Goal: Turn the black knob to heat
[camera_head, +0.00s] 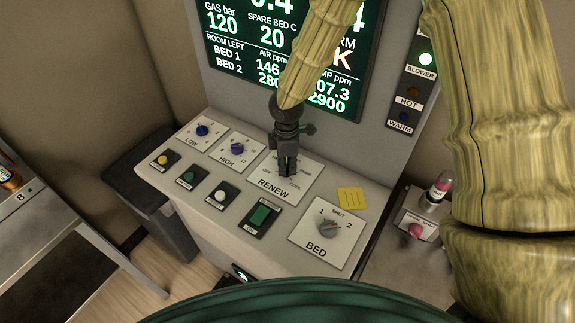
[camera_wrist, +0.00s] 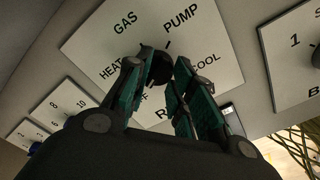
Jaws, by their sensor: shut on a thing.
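The black knob (camera_wrist: 159,70) sits on the white RENEW plate (camera_wrist: 92,42), lettered HEAT, GAS, PUMP and COOL, with another label partly hidden. My gripper (camera_wrist: 164,62) is shut on the knob, one finger on each side, in the wrist view. In the head view my gripper (camera_head: 287,168) comes down from above onto the RENEW plate (camera_head: 268,187) and hides the knob. A short dark mark shows on the plate between GAS and PUMP. I cannot tell which label the knob points at.
The BED knob (camera_head: 327,228) is to the right, and the blue LOW (camera_head: 202,130) and HIGH (camera_head: 238,149) knobs are to the left. Several buttons line the front, including a green switch (camera_head: 261,215). A yellow note (camera_head: 351,198) lies nearby. A display screen (camera_head: 235,50) stands behind.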

